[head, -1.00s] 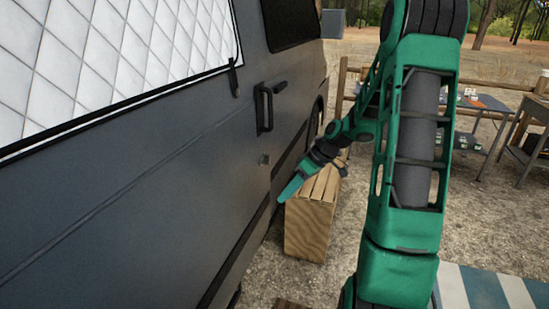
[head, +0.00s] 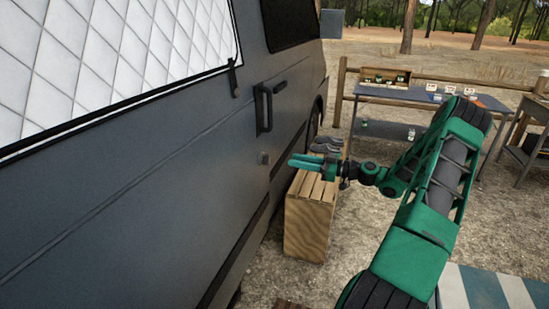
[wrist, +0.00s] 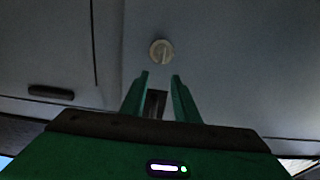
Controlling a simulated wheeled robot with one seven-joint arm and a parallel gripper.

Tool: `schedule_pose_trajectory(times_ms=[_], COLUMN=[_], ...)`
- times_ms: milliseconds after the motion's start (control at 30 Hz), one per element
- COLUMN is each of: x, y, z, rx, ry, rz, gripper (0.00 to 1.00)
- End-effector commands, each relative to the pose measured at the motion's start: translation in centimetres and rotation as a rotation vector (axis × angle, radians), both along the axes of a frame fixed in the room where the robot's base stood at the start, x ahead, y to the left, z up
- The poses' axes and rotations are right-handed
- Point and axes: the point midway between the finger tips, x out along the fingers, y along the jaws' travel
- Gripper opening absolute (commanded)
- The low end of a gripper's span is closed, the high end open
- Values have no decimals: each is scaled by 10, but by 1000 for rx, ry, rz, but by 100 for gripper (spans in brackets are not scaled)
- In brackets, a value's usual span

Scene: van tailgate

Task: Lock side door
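The side door (head: 130,200) is a dark grey van panel with a black upright handle (head: 264,107). Its lock (head: 263,158) is a small light knob below the handle. In the wrist view the lock (wrist: 161,52) is round with an upright bar or slot across its face. My gripper (head: 291,160) is level, just right of the lock and pointing at it, with a gap between. In the wrist view its two green fingers (wrist: 161,77) are apart with nothing between them, and the lock shows just beyond the tips.
A wooden crate (head: 308,225) stands beside the van below my gripper, with dark shoes (head: 327,145) on top. A table (head: 430,98) with small items and a wooden fence stand behind. Gravel ground is open between them; a striped mat (head: 485,288) lies at lower right.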

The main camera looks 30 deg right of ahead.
Motion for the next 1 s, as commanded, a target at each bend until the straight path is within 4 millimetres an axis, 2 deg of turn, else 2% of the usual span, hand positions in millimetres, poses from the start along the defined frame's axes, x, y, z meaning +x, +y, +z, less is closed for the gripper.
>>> schedule_pose_trajectory(times_ms=[300, 500, 700, 967, 1000], x=[43, 65, 75, 76, 76], y=[36, 53, 60, 61, 61], z=[0, 0, 0, 0, 0], rx=[0, -1, -1, -1, -1], ry=[1, 2, 3, 3, 3], rz=[6, 5, 3, 3, 3], gripper=[28, 28, 28, 28, 26])
